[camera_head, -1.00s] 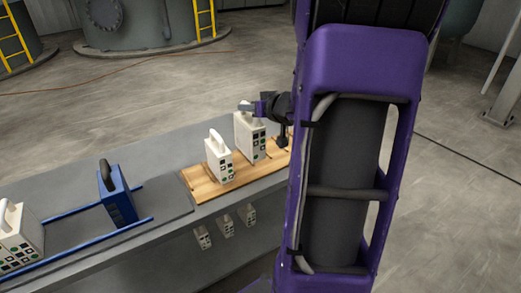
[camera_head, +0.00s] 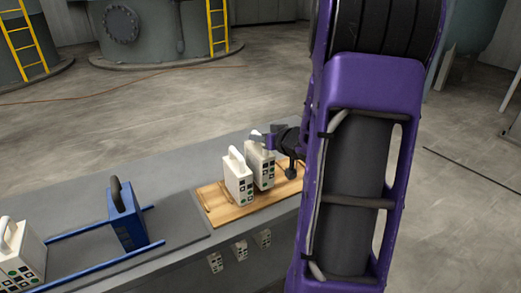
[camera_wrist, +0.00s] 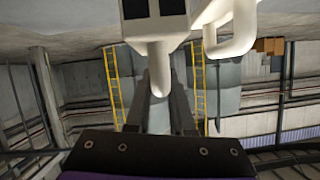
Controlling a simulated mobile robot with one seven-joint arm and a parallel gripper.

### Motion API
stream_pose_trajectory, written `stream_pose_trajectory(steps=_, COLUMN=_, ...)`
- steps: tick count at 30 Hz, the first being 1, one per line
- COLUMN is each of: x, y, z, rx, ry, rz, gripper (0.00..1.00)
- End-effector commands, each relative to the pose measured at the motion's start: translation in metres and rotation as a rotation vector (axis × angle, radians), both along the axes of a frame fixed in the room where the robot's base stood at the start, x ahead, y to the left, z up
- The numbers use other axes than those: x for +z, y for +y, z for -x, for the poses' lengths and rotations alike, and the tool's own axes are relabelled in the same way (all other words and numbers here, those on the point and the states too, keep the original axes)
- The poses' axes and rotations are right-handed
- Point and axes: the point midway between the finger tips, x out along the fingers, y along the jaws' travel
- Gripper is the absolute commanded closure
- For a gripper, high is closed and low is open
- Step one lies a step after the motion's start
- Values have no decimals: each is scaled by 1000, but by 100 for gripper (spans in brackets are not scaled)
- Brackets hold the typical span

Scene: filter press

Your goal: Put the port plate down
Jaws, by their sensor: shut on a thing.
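The white port plate (camera_head: 262,171) is upright over the wooden board (camera_head: 215,213), held by my gripper (camera_head: 265,139) from above. It stands close behind and to the right of a second white plate (camera_head: 238,182) on the board. I cannot tell whether the held plate touches the board. In the wrist view my gripper (camera_wrist: 160,95) is shut on the white handle (camera_wrist: 159,68) of the held plate (camera_wrist: 155,10). The second plate's handle (camera_wrist: 238,35) shows just to its right there.
A blue plate with a dark handle (camera_head: 125,218) stands on blue rails (camera_head: 100,265) to the left. White plates (camera_head: 20,255) stand at the rails' left end. Small white pieces (camera_head: 240,250) show along the bench's front face. The grey bench top (camera_head: 185,185) behind the board is clear.

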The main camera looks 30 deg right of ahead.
Motion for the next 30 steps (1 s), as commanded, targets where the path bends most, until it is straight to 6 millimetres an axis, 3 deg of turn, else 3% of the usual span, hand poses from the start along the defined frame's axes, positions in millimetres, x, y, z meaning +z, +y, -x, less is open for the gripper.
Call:
stream_pose_trajectory(steps=5, x=-27, y=0, z=0, rx=0, ry=0, rz=-3, gripper=100)
stream_pose_trajectory(steps=17, x=-31, y=0, z=0, rx=0, ry=-1, rz=-1, gripper=100)
stream_pose_trajectory(steps=18, x=-31, y=0, z=0, rx=0, ry=1, rz=-1, gripper=72)
stream_pose_trajectory(steps=22, x=-31, y=0, z=0, rx=0, ry=1, rz=-1, gripper=49)
stream_pose_trajectory(steps=30, x=-30, y=0, z=0, rx=0, ry=0, rz=-1, gripper=49)
